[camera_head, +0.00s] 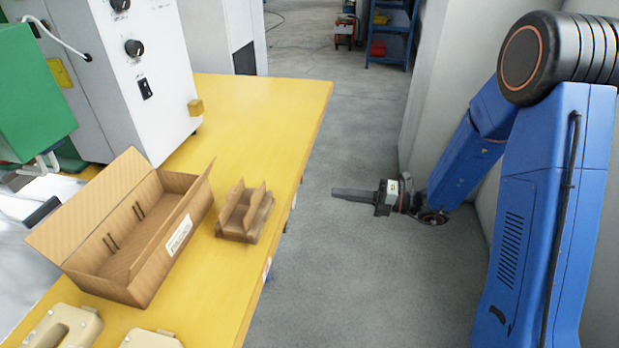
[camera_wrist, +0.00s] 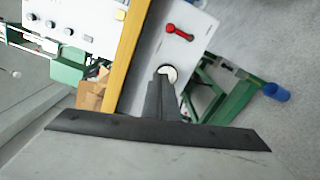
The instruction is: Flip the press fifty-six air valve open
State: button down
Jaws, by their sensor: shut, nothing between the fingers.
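A red lever handle (camera_wrist: 180,32), which looks like the air valve, is mounted on a white panel (camera_wrist: 203,55) in the wrist view. It lies slantwise across the panel; I cannot read a label or tell its open or shut state. My gripper (camera_wrist: 164,76) is shut and empty, its fingers pointing towards the panel below the lever in the picture and apart from the lever. In the head view my gripper (camera_head: 338,192) reaches out over the floor to the right of the yellow table. The red lever does not show in the head view.
The yellow table (camera_head: 306,105) holds an open cardboard box (camera_head: 108,283), a small brown holder (camera_head: 243,212) and a white control cabinet (camera_head: 150,75). A grey wall stands close on the right. A green frame (camera_wrist: 232,100) and blue cup-like part (camera_wrist: 277,92) flank the panel.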

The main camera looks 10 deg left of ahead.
jog(key=shift+w+f+m, duration=0.4)
jog(key=shift+w+m, duration=0.1)
jog(key=w+a, duration=0.5)
jog(key=a, duration=0.5)
jog(key=shift+a+r, duration=0.2)
jog(key=shift+r, duration=0.25)
